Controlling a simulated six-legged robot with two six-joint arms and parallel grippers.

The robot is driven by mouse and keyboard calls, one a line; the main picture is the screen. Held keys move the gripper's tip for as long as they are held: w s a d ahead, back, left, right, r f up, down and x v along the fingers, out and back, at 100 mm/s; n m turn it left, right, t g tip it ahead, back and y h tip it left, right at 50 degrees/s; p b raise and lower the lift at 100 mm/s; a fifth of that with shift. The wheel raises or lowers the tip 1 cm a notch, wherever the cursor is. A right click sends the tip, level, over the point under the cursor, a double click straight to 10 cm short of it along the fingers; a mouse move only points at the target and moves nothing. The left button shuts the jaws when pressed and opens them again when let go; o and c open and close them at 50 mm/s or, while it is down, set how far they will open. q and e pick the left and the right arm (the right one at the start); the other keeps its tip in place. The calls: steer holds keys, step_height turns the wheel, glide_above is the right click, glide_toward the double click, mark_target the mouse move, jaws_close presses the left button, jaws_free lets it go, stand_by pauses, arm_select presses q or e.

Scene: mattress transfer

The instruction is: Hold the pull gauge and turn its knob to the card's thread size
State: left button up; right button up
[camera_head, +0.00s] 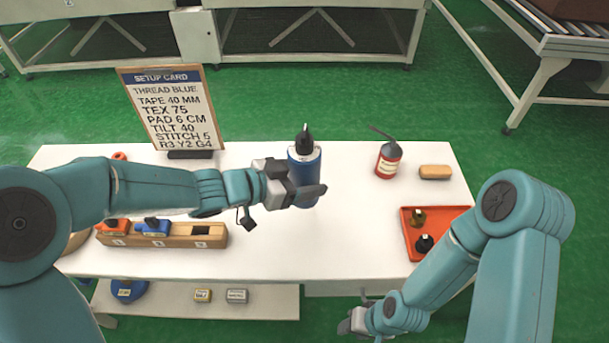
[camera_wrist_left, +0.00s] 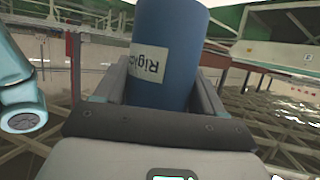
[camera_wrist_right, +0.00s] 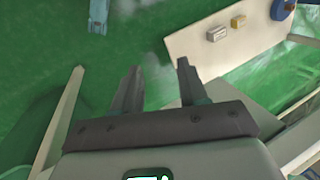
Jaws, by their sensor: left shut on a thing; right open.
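My left gripper (camera_head: 306,190) is shut on a blue cylinder (camera_head: 304,164) with a black pointed top (camera_head: 304,139), held upright over the table. In the left wrist view the blue cylinder (camera_wrist_left: 168,40) stands between the fingers, with a white label only partly readable, starting "Rigi". No scale is legible, so I cannot tell whether this is the pull gauge. The setup card (camera_head: 172,108) stands at the back left; it reads THREAD BLUE and TEX 75, among other lines. My right gripper (camera_head: 352,322) is low at the table's front; its open, empty fingers show in the right wrist view (camera_wrist_right: 158,68).
A red tray (camera_head: 412,214) with two small knob-like pieces, a red bottle (camera_head: 388,160) and a tan block (camera_head: 435,172) are at the right. A wooden rack (camera_head: 172,240) with red and blue pieces is front left. A lower shelf (camera_head: 270,303) holds small boxes. The table's centre is clear.

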arm_select(q)
steer(key=shift+f+b, duration=0.45)
steer(key=shift+f, duration=0.15)
steer(key=shift+f+b, duration=1.35)
steer(key=shift+f, duration=0.4)
steer(key=shift+f+b, duration=0.55)
steer(key=shift+f, duration=0.15)
steer(key=shift+f+b, duration=2.65)
steer(key=shift+f, duration=0.75)
